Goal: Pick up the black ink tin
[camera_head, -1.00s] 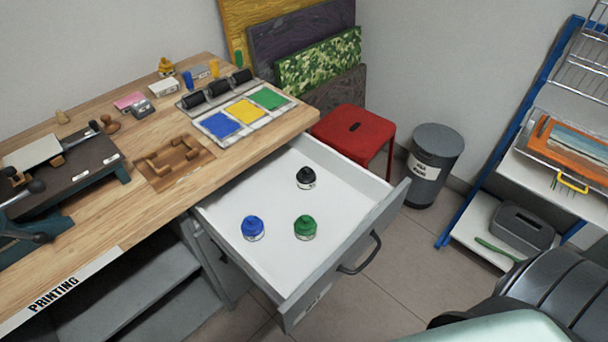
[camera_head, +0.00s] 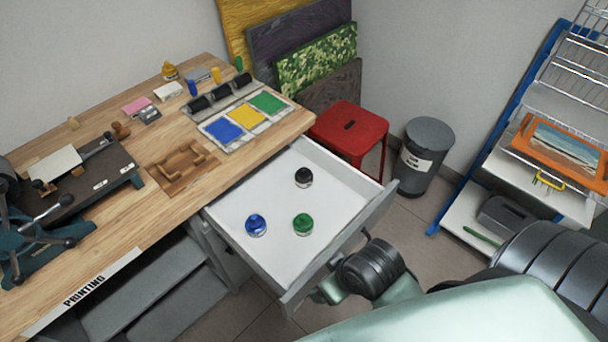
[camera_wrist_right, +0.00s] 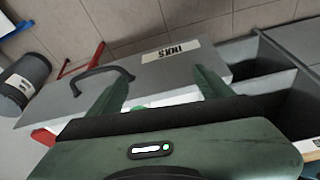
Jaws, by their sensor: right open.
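The black ink tin (camera_head: 303,178) stands upright in the open white drawer (camera_head: 335,205), toward its far side. A blue tin (camera_head: 256,226) and a green tin (camera_head: 303,224) stand nearer in the same drawer. My right arm reaches in from the lower right, with its wrist by the drawer's front corner. In the right wrist view, my right gripper (camera_wrist_right: 162,84) is open and empty, with its two green fingers apart in front of the grey drawer front (camera_wrist_right: 150,75). My left gripper is out of view.
The drawer handle (camera_wrist_right: 102,78) sticks out near the right gripper's fingers. The wooden bench (camera_head: 150,225) borders the drawer on the left. A red stool (camera_head: 350,128) and a grey bin (camera_head: 424,155) stand behind it. The space above the tins is clear.

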